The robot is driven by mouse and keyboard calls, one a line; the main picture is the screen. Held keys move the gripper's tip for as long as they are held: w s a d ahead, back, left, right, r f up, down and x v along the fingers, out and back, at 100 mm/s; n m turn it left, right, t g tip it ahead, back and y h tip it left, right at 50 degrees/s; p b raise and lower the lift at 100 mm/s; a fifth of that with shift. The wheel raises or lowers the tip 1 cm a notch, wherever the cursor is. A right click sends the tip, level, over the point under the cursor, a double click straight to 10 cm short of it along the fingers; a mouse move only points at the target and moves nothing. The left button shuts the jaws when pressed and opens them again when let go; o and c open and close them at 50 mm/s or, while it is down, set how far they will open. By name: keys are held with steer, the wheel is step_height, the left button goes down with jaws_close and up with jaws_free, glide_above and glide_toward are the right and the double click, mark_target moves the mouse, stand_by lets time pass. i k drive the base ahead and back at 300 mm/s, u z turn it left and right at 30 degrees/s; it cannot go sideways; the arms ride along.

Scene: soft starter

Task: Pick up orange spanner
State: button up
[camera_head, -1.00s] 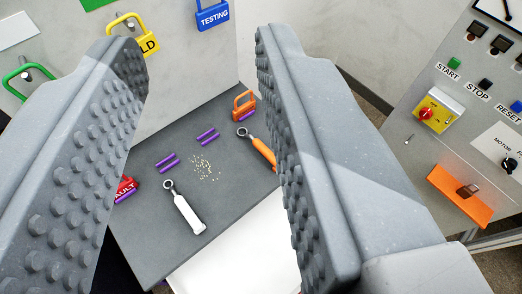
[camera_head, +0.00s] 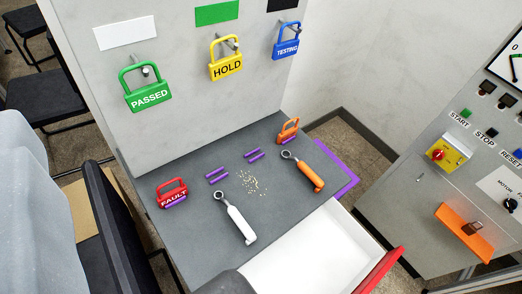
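The orange spanner (camera_head: 304,172) lies on the grey worktop (camera_head: 190,243), right of the middle. Its metal ring end points to the upper left and its orange handle to the lower right. Nothing is touching it. A white spanner (camera_head: 236,220) of the same shape lies to its lower left. My gripper's fingers do not show in this view. A pale grey shape fills the left edge and a dark grey one shows at the bottom; I cannot tell what they are.
A red FAULT padlock (camera_head: 173,194), an orange padlock (camera_head: 288,130), purple strips and small crumbs (camera_head: 253,184) are on the worktop. An open white drawer (camera_head: 310,257) juts out in front. Padlocks hang on the panel behind. A control cabinet (camera_head: 400,200) stands right.

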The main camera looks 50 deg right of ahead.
mark_target(307, 171)
steer(key=u, duration=1.3)
steer(key=k, duration=1.65)
steer(key=z, duration=2.3)
steer(key=i, duration=1)
steer(key=z, duration=0.05)
